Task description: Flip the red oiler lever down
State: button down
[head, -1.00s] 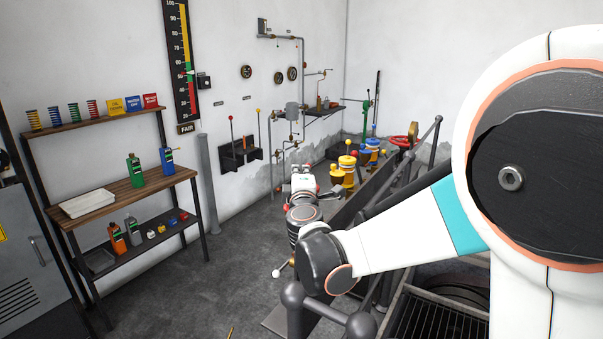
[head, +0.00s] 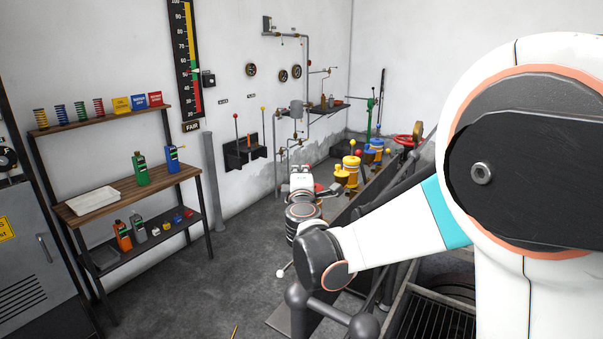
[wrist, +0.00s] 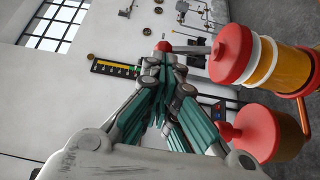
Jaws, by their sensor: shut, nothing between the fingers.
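The oiler lever with a red ball knob (wrist: 163,46) and a grey rod shows in the wrist view, beside an orange oiler (wrist: 290,52) with a large red cap (wrist: 232,55). My gripper (wrist: 163,62) is shut and empty, its fingertips just below the knob in the picture. Whether they touch it, I cannot tell. In the head view a red ball (head: 358,153) stands above the yellow oilers (head: 351,171), right of my wrist. My fingers are mostly hidden there.
A second red-capped oiler (wrist: 262,132) is close to the right of my fingers in the wrist view. Blue-and-yellow oilers (head: 372,154) and a red handwheel (head: 403,140) stand farther back. A shelf rack (head: 130,195) is at the left, with clear floor (head: 215,265) between.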

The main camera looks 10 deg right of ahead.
jog(key=shift+w+a+n+g, duration=0.2)
jog(key=shift+n+g, duration=0.3)
jog(key=shift+n, duration=0.1)
jog(key=f+n+g+p, duration=0.1)
jog(key=n, duration=0.1)
jog(key=w+a+f+n+g+h+p, duration=0.1)
jog(key=n+g, duration=0.1)
jog(key=f+n+g+p, duration=0.1)
jog(key=n+g, duration=0.1)
jog(key=shift+w+a+h+p, duration=0.3)
jog(key=shift+w+a+p, duration=0.05)
jog(key=shift+w+a, duration=0.05)
dwell(0.7)
jog(key=shift+d, duration=0.1)
jog(key=shift+s+d+f, duration=0.15)
jog(key=shift+s+d, duration=0.3)
jog(key=shift+s, duration=0.1)
dwell(0.3)
